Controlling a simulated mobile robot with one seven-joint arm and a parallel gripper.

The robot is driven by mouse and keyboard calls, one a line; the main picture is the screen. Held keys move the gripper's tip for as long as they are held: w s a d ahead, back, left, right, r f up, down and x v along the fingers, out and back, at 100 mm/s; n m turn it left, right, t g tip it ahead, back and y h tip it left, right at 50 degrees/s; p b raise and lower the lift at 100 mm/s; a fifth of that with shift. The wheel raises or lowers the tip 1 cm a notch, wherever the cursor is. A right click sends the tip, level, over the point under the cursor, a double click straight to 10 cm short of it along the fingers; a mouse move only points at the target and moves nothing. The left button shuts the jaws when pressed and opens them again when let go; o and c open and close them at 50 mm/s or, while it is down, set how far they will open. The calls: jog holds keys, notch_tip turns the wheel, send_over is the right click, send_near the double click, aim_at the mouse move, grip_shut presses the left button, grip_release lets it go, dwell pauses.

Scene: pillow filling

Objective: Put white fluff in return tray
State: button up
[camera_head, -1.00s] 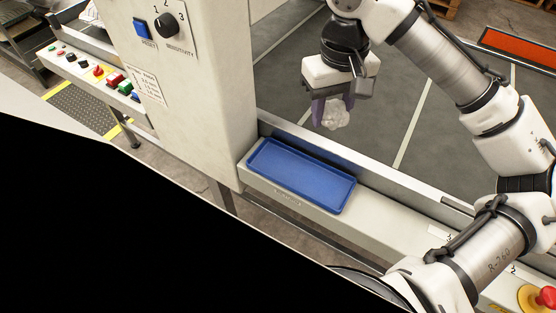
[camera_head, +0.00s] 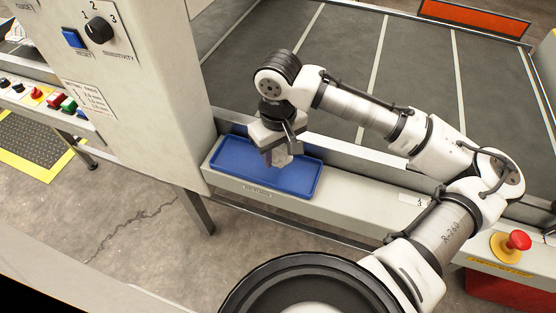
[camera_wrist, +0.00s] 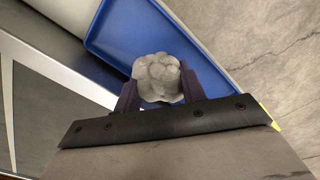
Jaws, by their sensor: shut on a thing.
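The white fluff is a lumpy, pale grey-white clump (camera_wrist: 158,78) in the wrist view, between the two dark fingers of my gripper (camera_wrist: 160,92). My gripper (camera_head: 277,158) is shut on it and points down over the blue return tray (camera_head: 228,162). In the head view the fluff (camera_head: 278,159) shows faintly below the gripper, over the tray's middle. The tray (camera_wrist: 128,34) lies beneath the fluff in the wrist view and looks empty where visible. I cannot tell whether the fluff touches the tray floor. Part of the tray is hidden behind the gripper.
The tray sits on a pale ledge (camera_head: 350,200) beside a tall control cabinet (camera_head: 150,90) with a knob and buttons. A dark belt surface (camera_head: 330,60) lies behind a raised rail. A red emergency button (camera_head: 517,240) stands at the right.

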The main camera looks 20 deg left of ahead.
aim_at(278, 162)
jog(key=shift+f, duration=1.8)
jog(key=shift+f, duration=0.2)
jog(key=o, duration=0.9)
jog(key=shift+o, duration=0.2)
jog(key=shift+r, duration=0.15)
notch_tip(278, 162, up, 12)
jog(key=shift+r+p, duration=0.1)
jog(key=shift+p, duration=0.25)
